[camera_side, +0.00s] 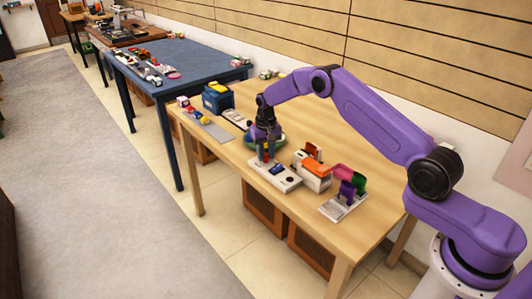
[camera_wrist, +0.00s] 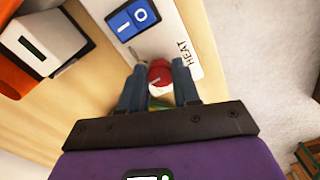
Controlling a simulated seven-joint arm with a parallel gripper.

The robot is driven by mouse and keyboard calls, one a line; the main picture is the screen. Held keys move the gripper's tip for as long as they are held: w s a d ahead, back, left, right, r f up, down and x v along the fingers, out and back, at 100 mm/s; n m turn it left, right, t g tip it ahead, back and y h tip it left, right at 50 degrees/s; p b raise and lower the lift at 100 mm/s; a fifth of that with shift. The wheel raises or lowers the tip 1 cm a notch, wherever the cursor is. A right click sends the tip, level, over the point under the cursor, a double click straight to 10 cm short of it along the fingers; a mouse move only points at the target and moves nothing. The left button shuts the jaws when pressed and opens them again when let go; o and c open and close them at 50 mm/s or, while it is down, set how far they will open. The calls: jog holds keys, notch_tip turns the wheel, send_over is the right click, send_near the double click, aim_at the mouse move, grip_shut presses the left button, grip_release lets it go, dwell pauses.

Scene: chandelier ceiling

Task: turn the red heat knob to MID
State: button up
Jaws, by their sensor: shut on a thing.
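The red heat knob (camera_wrist: 160,73) sits on a white panel (camera_wrist: 182,38) with the printed word HEAT beside it, in the wrist view. My gripper (camera_wrist: 158,88) is shut on the knob, with one dark finger on each side of it. In the side view my gripper (camera_side: 265,156) points down at the left end of the white panel (camera_side: 283,181). The knob's pointer and any MID mark cannot be made out. A blue switch marked I and O (camera_wrist: 133,18) is on the same panel.
A white and orange box (camera_side: 314,176) stands close right of the panel on the wooden table (camera_side: 235,152). A rack with purple and green pieces (camera_side: 344,203) is farther right. A green round thing (camera_side: 277,141) lies behind my gripper. A blue box (camera_side: 217,98) stands at the left.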

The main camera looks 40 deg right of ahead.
aim_at(266, 156)
jog(key=shift+m, duration=0.4)
jog(key=o, duration=1.1)
jog(key=shift+c, duration=0.2)
notch_tip(266, 156, up, 18)
jog(key=shift+f, duration=0.25)
jog(key=shift+a, duration=0.1)
